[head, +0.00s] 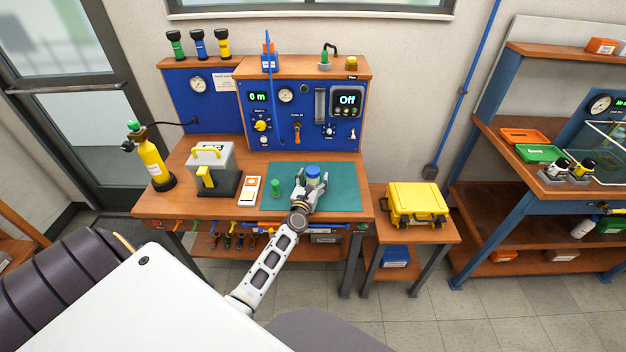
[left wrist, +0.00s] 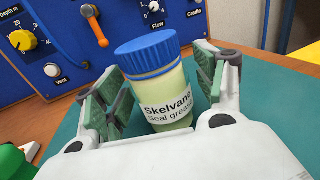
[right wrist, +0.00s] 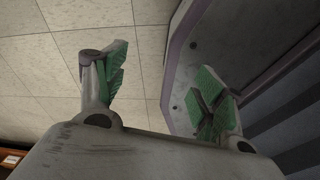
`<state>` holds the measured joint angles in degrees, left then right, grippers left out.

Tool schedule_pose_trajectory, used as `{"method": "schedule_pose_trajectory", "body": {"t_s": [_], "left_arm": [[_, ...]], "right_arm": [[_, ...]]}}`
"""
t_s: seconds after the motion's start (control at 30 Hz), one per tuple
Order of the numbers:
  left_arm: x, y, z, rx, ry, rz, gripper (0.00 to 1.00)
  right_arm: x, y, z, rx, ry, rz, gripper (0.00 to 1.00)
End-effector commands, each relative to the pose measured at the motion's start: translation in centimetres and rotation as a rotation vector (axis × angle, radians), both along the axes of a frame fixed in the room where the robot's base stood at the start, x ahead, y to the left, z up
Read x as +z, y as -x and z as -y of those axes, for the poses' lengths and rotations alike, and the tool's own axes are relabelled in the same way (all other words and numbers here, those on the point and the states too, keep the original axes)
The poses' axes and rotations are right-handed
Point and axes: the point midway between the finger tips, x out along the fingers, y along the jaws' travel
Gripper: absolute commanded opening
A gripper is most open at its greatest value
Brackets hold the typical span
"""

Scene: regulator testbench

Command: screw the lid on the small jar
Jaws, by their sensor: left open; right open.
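The small jar (left wrist: 168,100) is pale green with a label reading "Skelvane seal grease". Its blue ribbed lid (left wrist: 147,52) sits on its top; I cannot tell whether it is screwed tight. In the head view the jar, under its blue lid (head: 313,171), stands on the green mat (head: 342,196). My left gripper (head: 308,184) is open, with its green-padded fingers (left wrist: 158,95) on either side of the jar and gaps showing. My right gripper (right wrist: 160,85) is open and empty, away from the bench, and shows only in its own wrist view.
A green object (head: 276,188) stands on the mat's left part. A white device (head: 250,190) and a grey box with a yellow handle (head: 211,168) are further left. The blue panel (head: 305,115) rises behind. The mat's right side is clear. A yellow case (head: 416,203) sits on a side table.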

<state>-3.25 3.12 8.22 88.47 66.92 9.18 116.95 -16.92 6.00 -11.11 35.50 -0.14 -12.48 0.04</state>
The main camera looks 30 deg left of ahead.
Motion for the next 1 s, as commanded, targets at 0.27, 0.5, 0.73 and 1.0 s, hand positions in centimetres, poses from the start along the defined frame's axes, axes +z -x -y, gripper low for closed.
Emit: {"method": "schedule_pose_trajectory", "body": {"t_s": [0.27,0.5,0.73,1.0], "left_arm": [[0.0,1.7,0.5,0.000,0.000,-0.001,0.70],[0.0,3.9,1.1,0.000,0.001,-0.001,0.70],[0.0,5.9,1.7,0.000,0.000,-0.001,0.70],[0.0,8.2,2.4,0.000,-0.001,0.000,0.70]], "right_arm": [[0.0,-0.1,0.0,0.000,0.000,0.001,0.69],[-0.1,-0.4,0.0,0.000,-0.001,0.004,0.69],[-0.3,-0.8,0.0,0.000,0.000,0.008,0.69],[-0.6,-1.0,0.1,0.000,0.001,0.011,0.69]]}}
